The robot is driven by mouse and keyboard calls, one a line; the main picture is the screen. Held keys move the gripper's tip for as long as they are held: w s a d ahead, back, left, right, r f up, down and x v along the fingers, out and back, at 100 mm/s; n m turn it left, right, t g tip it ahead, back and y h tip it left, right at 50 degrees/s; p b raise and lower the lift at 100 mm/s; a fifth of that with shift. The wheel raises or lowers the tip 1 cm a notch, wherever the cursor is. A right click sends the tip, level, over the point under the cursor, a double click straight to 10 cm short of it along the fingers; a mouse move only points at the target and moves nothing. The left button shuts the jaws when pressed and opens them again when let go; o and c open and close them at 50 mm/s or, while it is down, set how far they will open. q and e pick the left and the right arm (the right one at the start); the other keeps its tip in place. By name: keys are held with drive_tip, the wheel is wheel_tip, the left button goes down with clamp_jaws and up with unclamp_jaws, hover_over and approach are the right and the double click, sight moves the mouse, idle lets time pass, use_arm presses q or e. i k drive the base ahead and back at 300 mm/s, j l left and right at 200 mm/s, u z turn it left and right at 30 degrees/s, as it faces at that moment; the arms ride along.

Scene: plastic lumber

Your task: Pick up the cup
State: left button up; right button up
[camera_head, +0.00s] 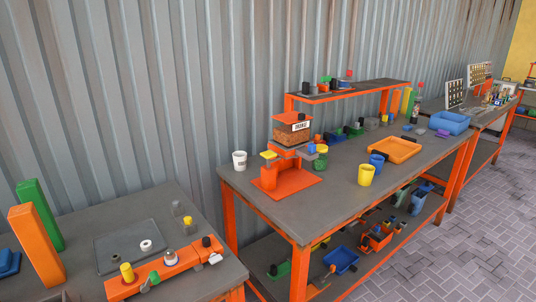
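Several cup-like things stand on the orange-framed workbench in the middle. A white cup (239,161) with dark marks on its side stands upright near the bench's back left corner. A yellow cup (366,176) stands near the front edge, with a blue cup (377,161) just behind it and partly hidden by it. A small green cup (321,156) stands beside the orange machine. Which one the task means cannot be told. Neither of my grippers is in view.
A nearer bench (185,210) holds orange and green blocks. Tiled floor (460,240) is open at right.

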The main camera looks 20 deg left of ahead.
sight(376, 165)
drive_tip(key=u, duration=0.45)
drive_tip(key=i+l+u, duration=0.5)
drive_tip(key=u, duration=0.2)
drive_tip(key=i+l+u, duration=0.2)
drive_tip(key=l+u, duration=0.15)
drive_tip(key=i+l+u, duration=0.15)
drive_tip(key=l+u, duration=0.2)
drive_tip(key=l, duration=0.15)
drive_tip(key=i+l, duration=0.1)
drive_tip(key=l, duration=0.4)
drive_tip(key=i+l, duration=0.15)
drive_tip(key=l, duration=0.35)
drive_tip(key=i+l+u, duration=0.1)
drive_tip(key=l, duration=0.4)
drive_tip(key=i+l, duration=0.1)
drive_tip(key=l, duration=0.4)
drive_tip(key=z, duration=1.25)
